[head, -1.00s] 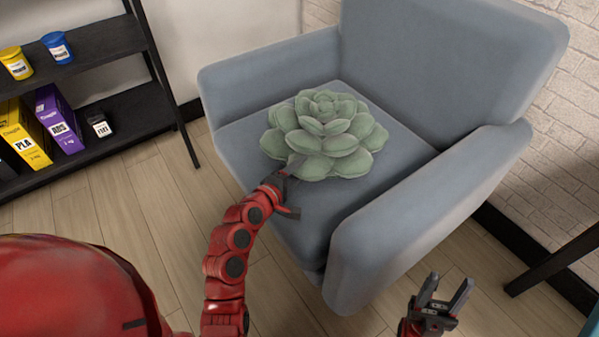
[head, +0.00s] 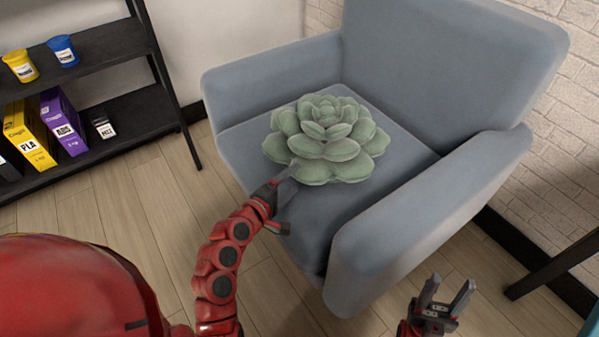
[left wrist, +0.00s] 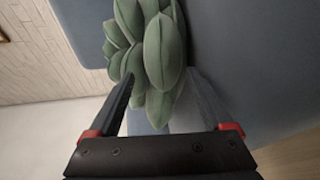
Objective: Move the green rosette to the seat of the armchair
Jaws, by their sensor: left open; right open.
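The green rosette (head: 325,138), a plush-looking succulent with thick leaves, rests on the seat (head: 395,150) of the blue-grey armchair (head: 440,70). My left gripper (head: 287,205) is open at the front edge of the seat, just in front of the rosette's near leaves. In the left wrist view the rosette (left wrist: 150,55) lies beyond and partly between the spread fingers (left wrist: 165,95); I cannot tell whether they touch it. My right gripper (head: 447,292) is open and empty, low in front of the armchair's right arm.
A black shelf (head: 115,100) with yellow and blue tubs and several boxes stands at the left. A dark table leg (head: 550,265) is at the far right. Wooden floor (head: 130,210) is clear between shelf and armchair.

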